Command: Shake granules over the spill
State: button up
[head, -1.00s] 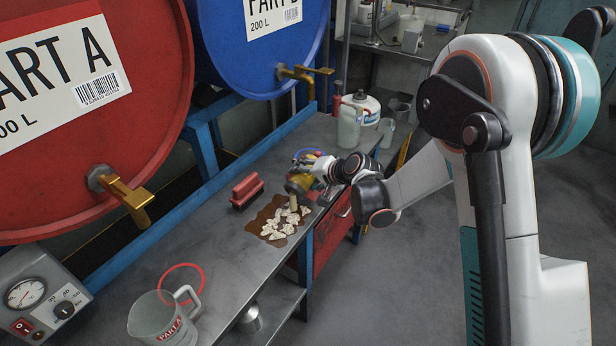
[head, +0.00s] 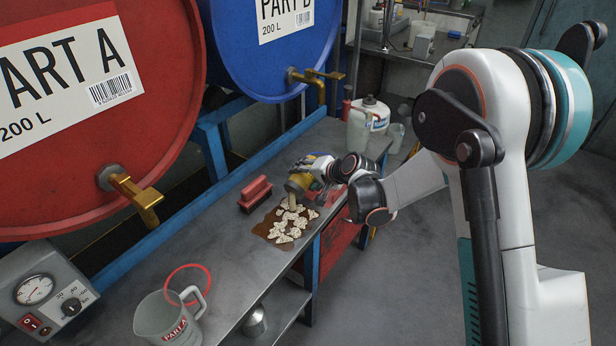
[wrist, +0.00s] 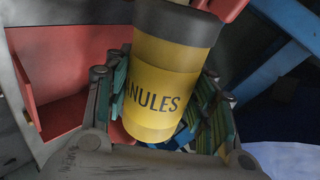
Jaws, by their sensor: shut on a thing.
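My gripper (head: 316,168) is shut around a yellow granules shaker with dark ends (head: 298,185), over the far edge of the spill. In the wrist view the shaker (wrist: 160,75) sits between the fingers (wrist: 163,118), with "NULES" readable on its label. In the head view the shaker is tilted, its lower end toward the spill, and a pale stream shows below it. The brown spill (head: 262,231) lies on the grey metal bench. Pale granule clumps (head: 287,222) cover much of its middle, with brown showing around the edges.
A red brush (head: 255,193) lies left of the spill. A measuring jug (head: 165,318) and red ring (head: 180,272) are at the near end of the metal bench (head: 215,255). A white container (head: 368,120) stands beyond my gripper. Drum taps (head: 135,192) overhang the left side.

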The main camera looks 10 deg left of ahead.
jog(key=shift+w+a, duration=0.2)
jog(key=shift+a, duration=0.35)
jog(key=shift+s+a+b, duration=0.3)
jog(key=shift+s+a, duration=0.4)
jog(key=shift+s, duration=0.95)
jog(key=shift+s+a+b, duration=0.25)
jog(key=shift+s+a, duration=0.4)
jog(key=shift+s, duration=0.95)
jog(key=shift+s+a+b, duration=0.3)
jog(key=shift+s+a, duration=0.4)
jog(key=shift+s, duration=0.95)
jog(key=shift+s, duration=0.15)
jog(key=w+d+r+m+t+h, duration=0.1)
jog(key=d+r+m+h, duration=0.1)
jog(key=d, duration=0.8)
jog(key=w+d+r+m+t+h, duration=0.1)
jog(key=d+r+m+t+h, duration=0.15)
jog(key=d, duration=0.75)
jog(key=s+d+r+m+h, duration=0.1)
jog(key=s+d+m+h, duration=0.1)
jog(key=d, duration=0.9)
jog(key=s+d+r+m+h, duration=0.2)
jog(key=s+d+m, duration=0.2)
jog(key=d, duration=0.7)
jog(key=shift+s+d+r+t, duration=0.15)
jog(key=shift+s+r+t, duration=0.15)
jog(key=shift+t, duration=0.15)
